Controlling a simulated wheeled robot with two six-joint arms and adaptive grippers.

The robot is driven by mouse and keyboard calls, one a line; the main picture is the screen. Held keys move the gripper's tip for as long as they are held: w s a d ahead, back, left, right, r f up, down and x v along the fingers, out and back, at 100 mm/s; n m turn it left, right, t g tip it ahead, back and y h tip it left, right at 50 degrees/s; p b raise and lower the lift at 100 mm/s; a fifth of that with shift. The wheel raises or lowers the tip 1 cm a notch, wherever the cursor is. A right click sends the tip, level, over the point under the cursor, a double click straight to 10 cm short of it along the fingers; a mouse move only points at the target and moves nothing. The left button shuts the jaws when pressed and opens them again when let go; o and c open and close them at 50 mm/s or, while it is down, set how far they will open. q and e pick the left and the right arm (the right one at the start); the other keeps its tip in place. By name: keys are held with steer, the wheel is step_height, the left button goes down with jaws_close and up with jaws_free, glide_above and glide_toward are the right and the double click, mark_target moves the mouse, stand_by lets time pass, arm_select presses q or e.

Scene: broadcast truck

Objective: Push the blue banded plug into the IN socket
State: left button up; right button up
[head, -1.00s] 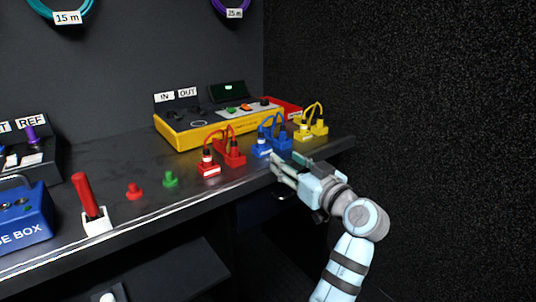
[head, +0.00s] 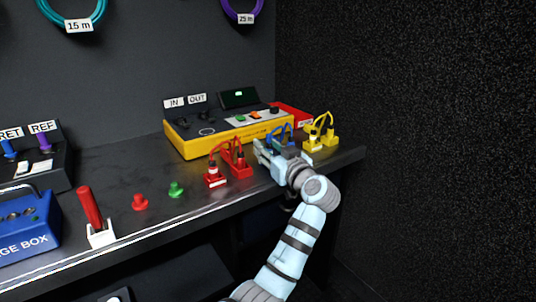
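The blue plugs (head: 286,131) stand in blue blocks on the bench between the red and yellow pairs, joined by a blue lead. My gripper hides most of them, so I cannot make out the band. The IN label (head: 174,102) stands behind the yellow box (head: 200,147). A dark round socket (head: 183,123) lies below it on the box top.
Red plugs (head: 238,158) stand just left of my gripper, yellow plugs (head: 330,131) to its right. A green knob (head: 176,189), a red knob (head: 140,202) and a red-handled tool in a white holder (head: 101,236) are along the front left. The bench between knobs and yellow box is clear.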

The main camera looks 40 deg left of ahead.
arm_select(q)
steer(key=shift+f, duration=0.1)
jaws_close()
